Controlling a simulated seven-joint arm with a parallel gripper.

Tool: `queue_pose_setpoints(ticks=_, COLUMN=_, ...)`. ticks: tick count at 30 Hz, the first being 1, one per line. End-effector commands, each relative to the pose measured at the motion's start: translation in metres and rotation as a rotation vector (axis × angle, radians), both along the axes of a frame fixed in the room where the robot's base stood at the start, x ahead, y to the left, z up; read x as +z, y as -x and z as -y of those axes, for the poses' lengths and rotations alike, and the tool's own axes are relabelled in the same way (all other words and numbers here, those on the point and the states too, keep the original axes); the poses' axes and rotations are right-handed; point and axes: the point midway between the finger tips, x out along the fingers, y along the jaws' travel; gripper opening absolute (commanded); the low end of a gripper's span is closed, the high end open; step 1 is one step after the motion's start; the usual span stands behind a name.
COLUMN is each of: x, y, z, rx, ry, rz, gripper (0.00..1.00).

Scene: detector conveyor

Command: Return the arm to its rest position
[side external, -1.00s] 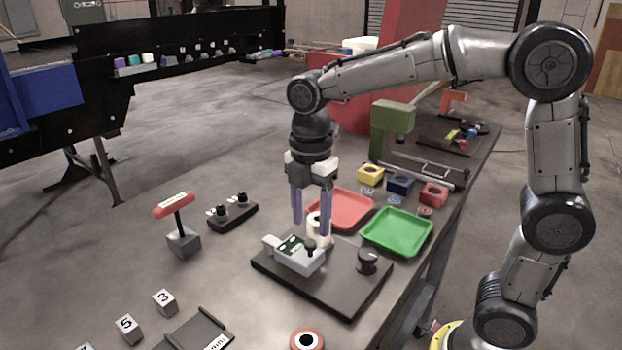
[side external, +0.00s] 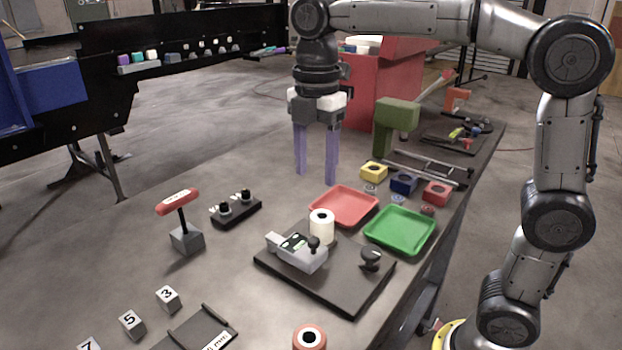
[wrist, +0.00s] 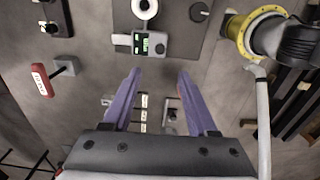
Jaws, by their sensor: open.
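My gripper (side external: 317,180) hangs pointing down above the table, its two purple fingers apart with nothing between them. In the side external view it is well above the detector device (side external: 298,252) and the white cylinder (side external: 321,226), which stand on a dark base plate (side external: 345,291) with a black knob (side external: 371,259). In the wrist view my gripper (wrist: 158,75) is also open and empty. The device (wrist: 140,43) with its green display and the white cylinder (wrist: 145,8) show beyond the fingertips.
A red tray (side external: 344,207) and a green tray (side external: 400,231) lie behind the plate. A red-handled lever (side external: 180,222), a black two-knob block (side external: 236,211) and numbered cubes (side external: 131,325) stand to the left. A green upright stand (side external: 396,125) is at the back. The air around my gripper looks clear.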

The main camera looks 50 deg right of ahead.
Motion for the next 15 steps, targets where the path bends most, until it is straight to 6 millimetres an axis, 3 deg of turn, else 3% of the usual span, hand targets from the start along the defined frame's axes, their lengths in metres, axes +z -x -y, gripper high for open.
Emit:
queue_pose_setpoints(ticks=4, x=0.022, y=0.023, z=0.011, rx=-0.024, ry=-0.009, rz=0.064, gripper=0.58)
queue_pose_setpoints(ticks=7, x=0.027, y=0.057, z=0.022, rx=-0.076, ry=-0.016, rz=0.115, gripper=0.58)
queue_pose_setpoints(ticks=11, x=0.016, y=0.102, z=0.034, rx=-0.294, ry=-0.044, rz=0.202, gripper=0.58)
queue_pose_setpoints(ticks=15, x=-0.014, y=0.143, z=0.043, rx=-0.62, ry=-0.108, rz=0.296, gripper=0.58)
